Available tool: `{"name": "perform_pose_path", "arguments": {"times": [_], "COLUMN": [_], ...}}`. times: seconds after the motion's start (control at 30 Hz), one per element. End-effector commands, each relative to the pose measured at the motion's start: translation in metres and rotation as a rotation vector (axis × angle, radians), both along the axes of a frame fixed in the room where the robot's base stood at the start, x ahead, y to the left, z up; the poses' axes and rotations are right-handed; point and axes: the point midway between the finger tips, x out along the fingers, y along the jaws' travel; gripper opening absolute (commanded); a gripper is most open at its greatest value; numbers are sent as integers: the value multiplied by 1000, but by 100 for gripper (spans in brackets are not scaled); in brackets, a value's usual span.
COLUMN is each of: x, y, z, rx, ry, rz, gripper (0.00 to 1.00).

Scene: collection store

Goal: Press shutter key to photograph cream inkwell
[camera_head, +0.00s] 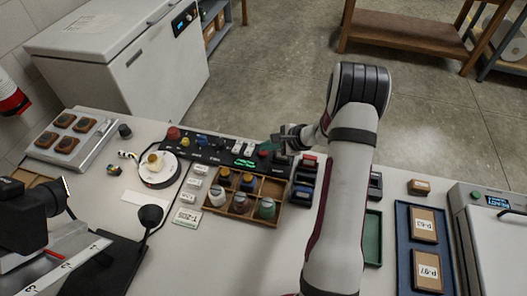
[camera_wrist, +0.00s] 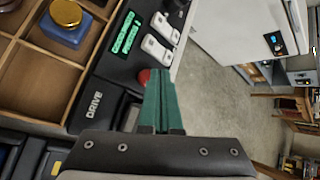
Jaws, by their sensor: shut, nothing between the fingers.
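The cream inkwell (camera_head: 155,163) stands on a round white turntable (camera_head: 158,179) left of the black control panel (camera_head: 222,152). The panel carries coloured knobs, white rocker switches and green-lit displays; I cannot tell which control is the shutter key. My gripper (camera_head: 271,147) is at the panel's right end, its green fingers shut and empty. In the wrist view the shut fingers (camera_wrist: 160,98) point over the panel beside a red button (camera_wrist: 144,76), which they partly cover. Whether they touch it I cannot tell. A part marked DRIVE (camera_wrist: 95,103) is left of them.
A wooden compartment tray (camera_head: 243,207) with several inkwells stands before the panel. A black camera-like device (camera_head: 35,215) is at the left. A blue tray (camera_head: 403,240) with labelled boxes lies right of my arm. Small dark blocks (camera_head: 305,178) stand close to my gripper.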

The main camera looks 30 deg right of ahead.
Motion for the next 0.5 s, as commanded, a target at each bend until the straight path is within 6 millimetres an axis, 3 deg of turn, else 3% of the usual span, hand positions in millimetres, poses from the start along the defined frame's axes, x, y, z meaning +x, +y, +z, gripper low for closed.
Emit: {"name": "perform_pose_path", "arguments": {"times": [0.37,0.5], "x": [0,0], "y": [0,0], "z": [6,18], "rx": [0,-2], "ry": [-1,-2], "rz": [-1,0], "gripper": [0,0]}}
